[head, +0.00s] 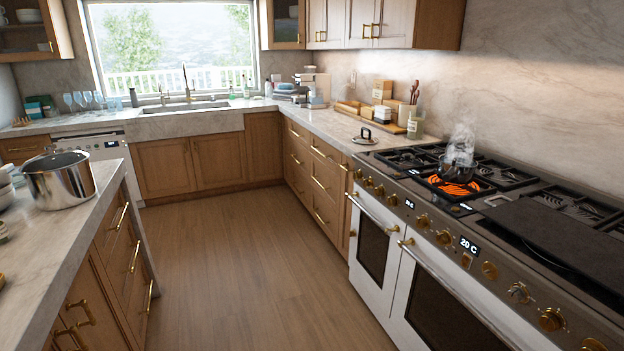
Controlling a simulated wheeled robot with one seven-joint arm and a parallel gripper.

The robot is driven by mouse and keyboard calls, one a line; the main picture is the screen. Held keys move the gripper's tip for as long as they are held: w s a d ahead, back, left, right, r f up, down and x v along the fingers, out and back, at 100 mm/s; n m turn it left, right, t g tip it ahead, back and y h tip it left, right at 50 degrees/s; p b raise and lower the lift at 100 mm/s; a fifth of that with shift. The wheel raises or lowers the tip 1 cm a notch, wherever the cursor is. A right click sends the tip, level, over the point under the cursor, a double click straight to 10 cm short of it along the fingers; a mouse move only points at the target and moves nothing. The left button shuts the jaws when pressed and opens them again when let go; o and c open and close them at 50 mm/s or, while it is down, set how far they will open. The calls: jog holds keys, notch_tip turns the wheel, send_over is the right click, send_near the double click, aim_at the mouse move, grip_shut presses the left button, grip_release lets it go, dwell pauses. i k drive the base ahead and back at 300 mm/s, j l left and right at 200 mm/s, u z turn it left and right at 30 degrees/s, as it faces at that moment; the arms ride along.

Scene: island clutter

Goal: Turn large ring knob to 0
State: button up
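The range (420,250) stands along the right wall, with a row of brass knobs on its dark front panel. Knobs show at the far end (368,181), mid-panel (423,221) and near end (551,319). One knob (520,293) looks paler than its neighbours. I cannot tell which is the large ring knob, nor read any knob's setting. A burner (455,187) glows orange, and a small dark pot (458,168) steams at its back edge. A display (469,246) reads 20 C. My gripper is not in view.
The wooden floor (235,260) is clear between the range and the island (75,235) at left. A steel pot (60,180) stands on the island. A dark griddle plate (560,245) covers the near cooktop. Oven handles (455,290) stick out below the knobs.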

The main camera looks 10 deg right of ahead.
aim_at(377, 191)
jog(key=i, duration=1.4)
jog(key=i+l+u, duration=0.1)
jog(key=i, duration=1.35)
